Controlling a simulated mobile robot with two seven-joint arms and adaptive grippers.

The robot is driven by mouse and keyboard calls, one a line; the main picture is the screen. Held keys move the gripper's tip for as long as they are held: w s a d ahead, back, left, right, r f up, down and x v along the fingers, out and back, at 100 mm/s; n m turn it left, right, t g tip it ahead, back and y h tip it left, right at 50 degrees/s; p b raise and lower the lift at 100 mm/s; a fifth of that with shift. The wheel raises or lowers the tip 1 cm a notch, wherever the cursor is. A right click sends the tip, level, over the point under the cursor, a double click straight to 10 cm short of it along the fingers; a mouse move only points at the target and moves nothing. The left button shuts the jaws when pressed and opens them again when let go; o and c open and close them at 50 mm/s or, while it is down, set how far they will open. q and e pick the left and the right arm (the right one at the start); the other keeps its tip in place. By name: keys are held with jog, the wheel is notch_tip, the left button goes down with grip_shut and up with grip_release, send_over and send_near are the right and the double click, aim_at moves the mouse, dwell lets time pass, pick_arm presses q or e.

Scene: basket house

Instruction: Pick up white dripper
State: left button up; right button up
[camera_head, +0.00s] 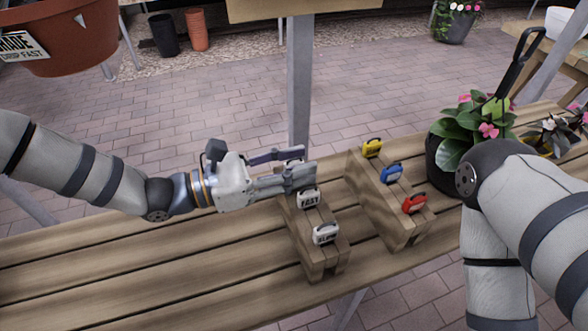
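White drippers sit in a row on the left wooden block. The nearest white dripper (326,233) is labelled SLOW, and the white dripper behind it (308,197) is labelled FAST. My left gripper (308,165) reaches in from the left over the far end of this block. Its two fingers are apart. A bit of white, likely a third dripper (291,163), shows between them, mostly hidden by the fingers; I cannot tell whether they touch it. My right arm shows at the right, but its gripper is out of view.
The right wooden block (392,218) carries a yellow dripper (372,147), a blue dripper (392,173) and a red dripper (414,202). A potted pink-flowered plant (470,135) stands behind my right arm. The slatted table (150,275) is clear at the front left. A metal post (299,85) rises behind the left block.

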pick_arm(q)
grip_shut()
